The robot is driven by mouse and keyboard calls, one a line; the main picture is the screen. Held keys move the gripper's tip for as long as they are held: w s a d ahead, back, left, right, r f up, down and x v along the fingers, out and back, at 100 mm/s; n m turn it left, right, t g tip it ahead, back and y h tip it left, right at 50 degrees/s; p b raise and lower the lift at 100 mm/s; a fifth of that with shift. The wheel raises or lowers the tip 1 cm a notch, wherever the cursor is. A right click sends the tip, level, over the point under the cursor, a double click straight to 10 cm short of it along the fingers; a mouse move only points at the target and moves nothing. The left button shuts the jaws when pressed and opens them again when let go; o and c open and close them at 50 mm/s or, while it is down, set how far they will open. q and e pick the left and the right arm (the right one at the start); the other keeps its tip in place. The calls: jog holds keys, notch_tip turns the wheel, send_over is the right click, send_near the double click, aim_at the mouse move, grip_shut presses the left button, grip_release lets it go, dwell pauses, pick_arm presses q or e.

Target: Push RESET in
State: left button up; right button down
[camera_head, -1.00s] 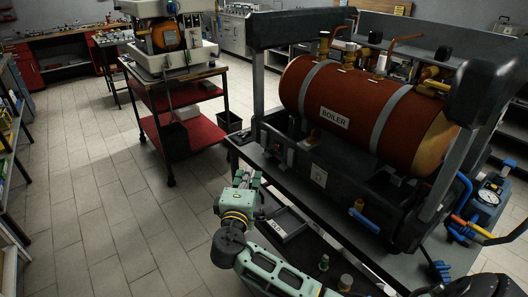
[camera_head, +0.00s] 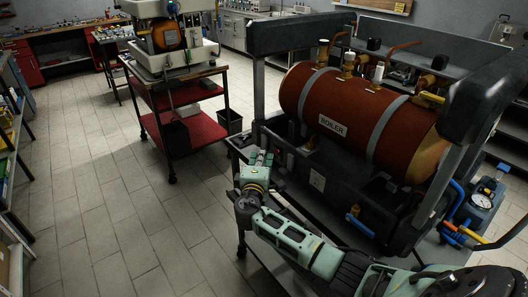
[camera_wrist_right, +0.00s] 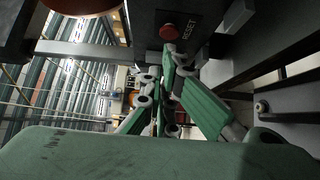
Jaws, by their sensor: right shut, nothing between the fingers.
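The round red RESET button (camera_wrist_right: 168,32) sits on a dark panel near the top of the right wrist view, beside its RESET lettering (camera_wrist_right: 188,42). My right gripper (camera_wrist_right: 170,62), with green fingers, is shut and empty. Its tips appear just below the button in that view; I cannot tell whether they touch it. In the head view my right gripper (camera_head: 260,158) is at the left end of the dark boiler stand, and the button cannot be made out there. The red-brown boiler (camera_head: 360,115) lies on its stand. My left gripper is not in view.
The boiler stand's dark post (camera_head: 258,85) rises just behind the gripper. A red-shelved cart (camera_head: 195,133) stands farther back, with a black bin (camera_head: 230,122) beside it. A gauge unit (camera_head: 481,202) and hoses are at the right. The tiled floor at left is clear.

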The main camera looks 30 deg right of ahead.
jog(key=shift+d, duration=0.6)
